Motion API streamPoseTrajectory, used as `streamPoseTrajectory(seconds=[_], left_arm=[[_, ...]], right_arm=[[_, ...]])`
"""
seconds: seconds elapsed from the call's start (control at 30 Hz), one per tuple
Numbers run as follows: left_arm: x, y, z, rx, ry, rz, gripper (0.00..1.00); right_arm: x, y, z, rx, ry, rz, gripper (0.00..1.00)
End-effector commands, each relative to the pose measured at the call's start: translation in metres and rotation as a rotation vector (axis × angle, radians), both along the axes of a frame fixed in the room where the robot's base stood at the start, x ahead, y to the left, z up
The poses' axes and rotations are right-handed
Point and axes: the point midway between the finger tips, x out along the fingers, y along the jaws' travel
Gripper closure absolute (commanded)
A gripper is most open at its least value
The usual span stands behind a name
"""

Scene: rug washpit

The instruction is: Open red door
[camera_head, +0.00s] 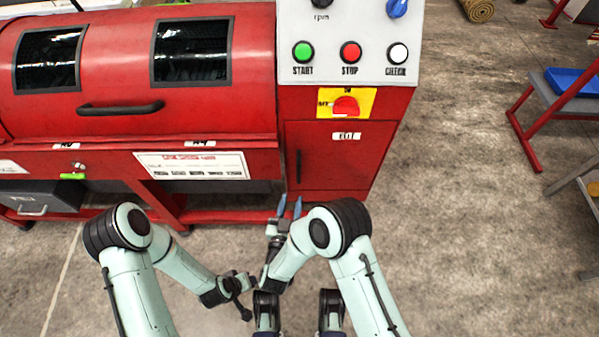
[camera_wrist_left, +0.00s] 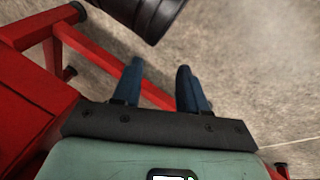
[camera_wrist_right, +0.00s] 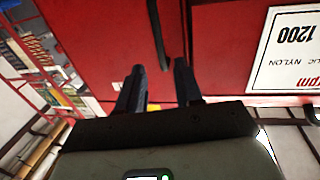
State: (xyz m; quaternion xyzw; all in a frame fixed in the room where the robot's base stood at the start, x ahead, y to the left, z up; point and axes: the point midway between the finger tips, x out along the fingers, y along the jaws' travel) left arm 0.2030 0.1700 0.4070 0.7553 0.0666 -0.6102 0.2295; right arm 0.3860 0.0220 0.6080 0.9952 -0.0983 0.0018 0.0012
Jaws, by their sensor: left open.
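The red door (camera_head: 338,158) is the front of the cabinet under the control panel and looks shut. Its dark upright handle (camera_head: 298,167) is along the door's left edge. My right gripper (camera_head: 290,206) is open and empty, low in front of the door, below the handle. In the right wrist view the handle (camera_wrist_right: 158,35) stands ahead, roughly in line with the gap between the fingers (camera_wrist_right: 160,82), apart from them. My left gripper (camera_wrist_left: 160,82) is open and empty, low over the floor; in the head view its fingers are hard to make out.
The red machine drum (camera_head: 120,60) with its lid bar (camera_head: 120,108) fills the left. A red rotary switch (camera_head: 345,107) and buttons sit above the door. A grey drawer (camera_head: 40,198) is lower left. A shelf with a blue tray (camera_head: 572,82) stands right; floor between is clear.

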Motion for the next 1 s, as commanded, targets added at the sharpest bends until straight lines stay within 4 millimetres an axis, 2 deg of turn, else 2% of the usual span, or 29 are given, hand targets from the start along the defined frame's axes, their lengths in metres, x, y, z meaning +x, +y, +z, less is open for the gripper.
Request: streamPoseTrajectory(seconds=[0.1,0.23,0.5,0.7,0.93,0.97,1.0], left_arm=[[0.008,0.004,-0.007,0.01,-0.02,0.009,0.57],[0.008,0.008,-0.015,0.017,-0.017,0.015,0.57],[-0.011,0.011,-0.033,0.014,0.049,0.016,0.57],[-0.017,0.011,-0.037,0.012,0.067,0.017,0.57],[-0.017,0.011,-0.037,0.012,0.068,0.018,0.57],[-0.017,0.011,-0.037,0.013,0.068,0.018,0.57],[-0.017,0.011,-0.037,0.012,0.068,0.018,0.57]], right_arm=[[0.027,-0.007,-0.001,0.001,-0.003,-0.005,0.65],[0.054,-0.013,-0.002,0.001,0.0,-0.004,0.65],[0.095,-0.02,-0.002,0.001,0.002,-0.001,0.65],[0.104,-0.022,-0.001,0.0,0.003,0.001,0.65],[0.105,-0.022,-0.001,0.0,0.003,0.001,0.65],[0.105,-0.022,-0.001,0.0,0.003,0.001,0.71],[0.105,-0.021,-0.001,0.0,0.003,0.001,0.84]])
